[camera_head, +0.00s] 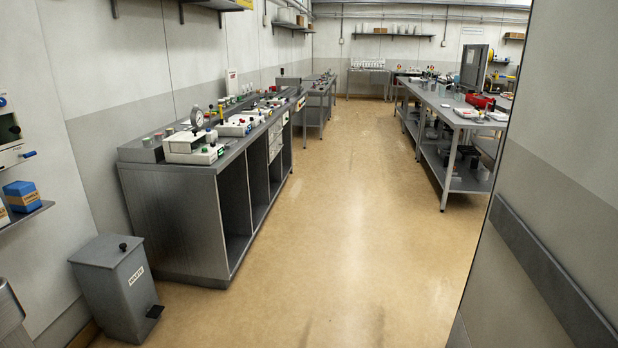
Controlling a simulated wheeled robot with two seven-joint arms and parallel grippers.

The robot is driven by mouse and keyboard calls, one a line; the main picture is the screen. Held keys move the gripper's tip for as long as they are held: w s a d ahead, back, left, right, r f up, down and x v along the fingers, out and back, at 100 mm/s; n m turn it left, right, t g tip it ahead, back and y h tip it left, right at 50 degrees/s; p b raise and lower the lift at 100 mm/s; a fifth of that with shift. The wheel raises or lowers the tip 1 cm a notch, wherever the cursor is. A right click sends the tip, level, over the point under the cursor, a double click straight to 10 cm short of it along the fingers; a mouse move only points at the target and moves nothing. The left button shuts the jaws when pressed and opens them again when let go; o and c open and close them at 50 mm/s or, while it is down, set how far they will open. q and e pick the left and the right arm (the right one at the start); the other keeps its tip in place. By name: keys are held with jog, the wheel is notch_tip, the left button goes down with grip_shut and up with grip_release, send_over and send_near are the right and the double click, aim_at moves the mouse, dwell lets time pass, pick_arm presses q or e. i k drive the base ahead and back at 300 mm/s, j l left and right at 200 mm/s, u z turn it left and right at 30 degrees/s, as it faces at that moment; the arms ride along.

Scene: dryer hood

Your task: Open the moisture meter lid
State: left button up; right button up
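Neither of my grippers shows in the head view. A grey bench (172,220) stands along the left wall. At its near end is a white instrument (190,152) with a green button and a round disc-like part standing above it. Another white instrument (236,126) sits just behind it. I cannot tell which device, if any, is the moisture meter, and no lid can be made out clearly at this distance.
A grey waste bin (118,288) stands on the floor at front left. A wall shelf (25,212) holds a blue box (22,195). A long table (432,102) stands at right. A wall (562,165) with a dark rail (550,268) closes the near right. The middle floor is clear.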

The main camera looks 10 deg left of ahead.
aim_at(180, 144)
jog(key=i+u, duration=0.1)
jog(key=i, duration=0.35)
jog(key=i+l+u, duration=0.1)
jog(key=i, duration=0.4)
jog(key=i+l+u, duration=0.1)
jog(key=i, duration=0.35)
jog(key=i+l+u, duration=0.1)
jog(key=i, duration=0.35)
jog(key=i+l+u, duration=0.2)
jog(key=i+u, duration=0.2)
jog(key=i+l+u, duration=0.95)
jog(key=l+u, duration=0.2)
jog(key=l, duration=0.15)
